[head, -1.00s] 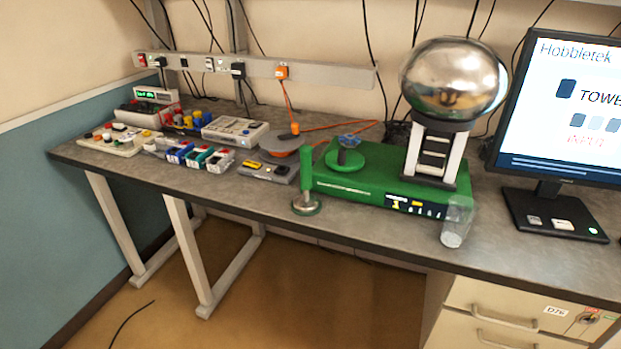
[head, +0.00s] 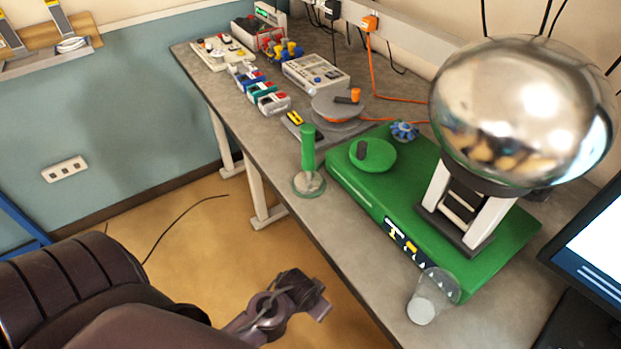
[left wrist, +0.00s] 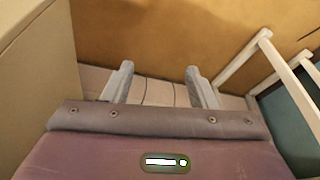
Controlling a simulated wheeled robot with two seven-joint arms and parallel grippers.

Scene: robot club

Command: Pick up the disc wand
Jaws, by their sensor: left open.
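The disc wand (head: 308,165), a green upright handle on a round silvery disc, stands on the bench near its front edge, left of the green machine (head: 375,208). My left gripper (head: 318,298) is below and in front of the bench edge, well short of the wand. In the left wrist view its two fingers (left wrist: 158,84) are spread with nothing between them, over the floor. The wand does not show in that view. My right gripper is not in view.
A large shiny metal dome (head: 522,110) stands on the green machine. A clear cup (head: 433,296) is at the bench's front edge. Behind the wand are a round turntable (head: 337,104) and several small devices. The bench (head: 262,150) has a bare strip along its front.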

